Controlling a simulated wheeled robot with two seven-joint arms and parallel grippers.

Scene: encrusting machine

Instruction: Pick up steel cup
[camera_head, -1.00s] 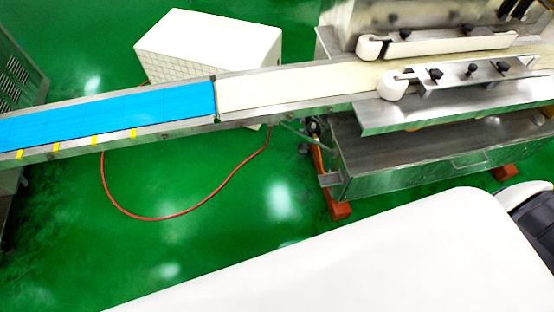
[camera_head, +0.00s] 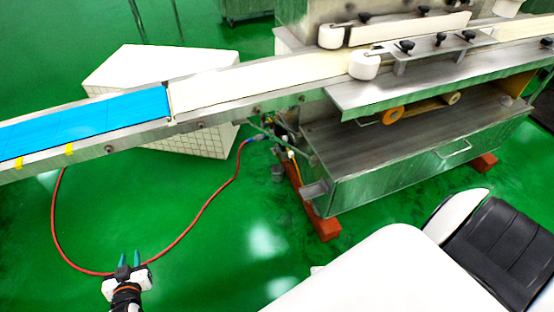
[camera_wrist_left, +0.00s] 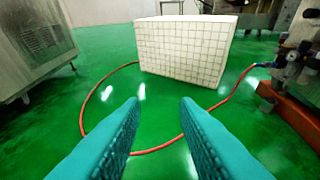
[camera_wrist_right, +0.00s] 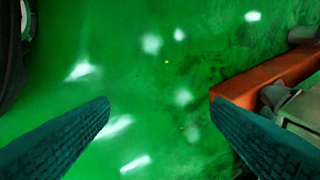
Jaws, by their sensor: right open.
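No steel cup shows in any view. My left gripper (camera_head: 130,259) is low in the head view, over the green floor, with its teal fingers apart and nothing between them. In the left wrist view its open fingers (camera_wrist_left: 160,112) face a white tiled block. My right gripper is outside the head view. In the right wrist view its fingers (camera_wrist_right: 160,105) are wide apart and empty above the green floor.
A conveyor with a blue belt (camera_head: 85,120) and a cream belt (camera_head: 240,84) runs to the steel machine (camera_head: 400,145). The white tiled block (camera_wrist_left: 185,50) stands on the floor. A red hose (camera_head: 205,208) curves across the floor. An orange foot (camera_wrist_right: 265,80) is near my right gripper.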

